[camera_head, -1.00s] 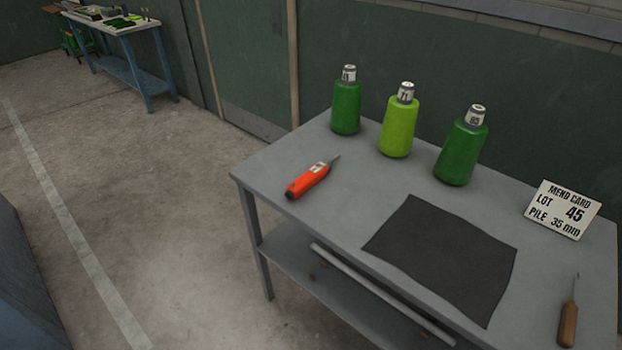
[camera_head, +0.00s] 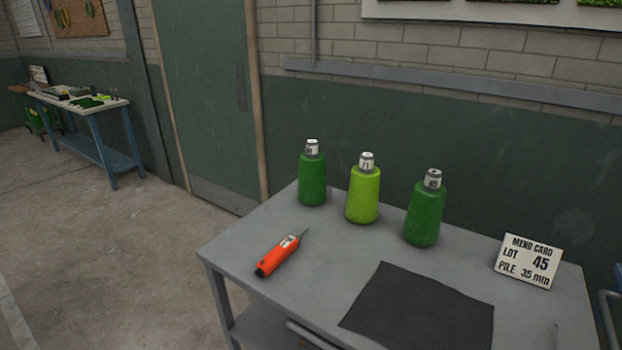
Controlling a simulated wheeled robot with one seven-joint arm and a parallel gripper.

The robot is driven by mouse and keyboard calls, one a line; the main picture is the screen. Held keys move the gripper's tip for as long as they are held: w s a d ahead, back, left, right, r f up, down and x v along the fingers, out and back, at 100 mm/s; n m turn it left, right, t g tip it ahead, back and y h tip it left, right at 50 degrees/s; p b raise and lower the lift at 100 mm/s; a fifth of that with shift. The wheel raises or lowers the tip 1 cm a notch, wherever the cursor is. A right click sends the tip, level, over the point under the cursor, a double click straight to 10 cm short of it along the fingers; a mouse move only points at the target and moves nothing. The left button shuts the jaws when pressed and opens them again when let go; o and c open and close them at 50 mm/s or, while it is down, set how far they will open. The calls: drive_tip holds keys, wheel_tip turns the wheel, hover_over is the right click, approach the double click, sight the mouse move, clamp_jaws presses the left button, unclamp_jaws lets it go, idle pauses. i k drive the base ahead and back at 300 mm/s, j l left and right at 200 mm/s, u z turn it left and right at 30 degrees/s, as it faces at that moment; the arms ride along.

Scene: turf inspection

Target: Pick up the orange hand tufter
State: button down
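The orange hand tufter (camera_head: 281,254) lies on its side on the grey table (camera_head: 236,246), near the table's left end. Its body is orange with a pale label and a dark butt end, and its thin metal tip points up and to the right. Nothing touches it. My gripper does not show in the head view.
Two dark green yarn cones (camera_head: 312,180) (camera_head: 425,212) and a lime green one (camera_head: 363,192) stand behind the tufter. A dark mat (camera_head: 418,312) lies to its right, and a mend card (camera_head: 528,262) stands farther right. A blue workbench (camera_head: 100,152) stands far left.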

sight(277, 255)
drive_tip(key=u, duration=0.7)
drive_tip(key=i+l+u, duration=0.2)
drive_tip(key=u, duration=0.25)
drive_tip(key=i+l+u, duration=0.15)
drive_tip(key=u, duration=0.3)
drive_tip(key=i+l+u, duration=0.1)
drive_tip(key=l+u, duration=0.35)
drive_tip(key=i+l, duration=0.1)
drive_tip(key=l, duration=0.35)
